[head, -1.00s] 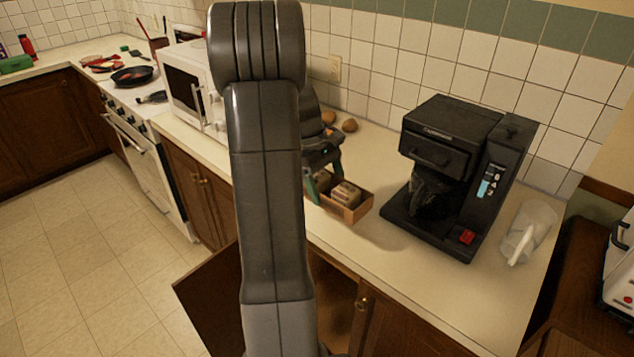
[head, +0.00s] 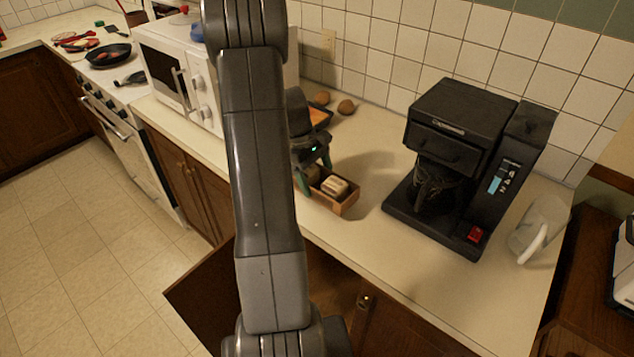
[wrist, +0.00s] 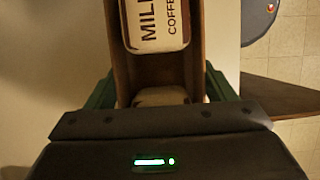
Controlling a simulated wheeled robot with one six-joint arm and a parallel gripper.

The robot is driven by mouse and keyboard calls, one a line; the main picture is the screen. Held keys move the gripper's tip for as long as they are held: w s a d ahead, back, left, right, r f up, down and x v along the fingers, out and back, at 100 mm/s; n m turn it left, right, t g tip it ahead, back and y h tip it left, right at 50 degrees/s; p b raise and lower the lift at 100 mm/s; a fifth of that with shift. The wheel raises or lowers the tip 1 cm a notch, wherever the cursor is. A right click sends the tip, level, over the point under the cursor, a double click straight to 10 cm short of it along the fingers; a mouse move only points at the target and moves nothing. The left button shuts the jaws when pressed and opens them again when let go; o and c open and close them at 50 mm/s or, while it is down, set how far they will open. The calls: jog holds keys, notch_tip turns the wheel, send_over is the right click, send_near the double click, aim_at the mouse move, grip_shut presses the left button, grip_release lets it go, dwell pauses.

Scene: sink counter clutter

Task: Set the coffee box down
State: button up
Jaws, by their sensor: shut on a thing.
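The coffee box (head: 350,204) is a small, open brown box with pale packs inside. It is at the front part of the counter, left of the coffee maker. My gripper (head: 316,173) is shut on its near-left part, with green fingers against the sides. In the wrist view the box (wrist: 197,50) lies between the fingers of my gripper (wrist: 160,90). A white pack (wrist: 157,25) lettered "MILL… COFFEE" lies inside, and another pack is partly hidden by the gripper body. I cannot tell whether the box's underside touches the counter.
A black coffee maker (head: 455,165) stands to the right, with a clear pitcher (head: 540,228) beyond it. A microwave (head: 172,70) stands left. Bare counter (head: 375,140) lies behind the box.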

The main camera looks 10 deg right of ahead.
jog(key=shift+f, duration=1.15)
jog(key=shift+f, duration=0.2)
jog(key=o, duration=1)
jog(key=shift+r, duration=0.1)
jog(key=shift+r, duration=0.25)
jog(key=shift+w+a+r, duration=0.1)
jog(key=shift+w+r, duration=0.15)
jog(key=shift+r, duration=0.05)
jog(key=b+v, duration=0.2)
jog(key=v, duration=0.9)
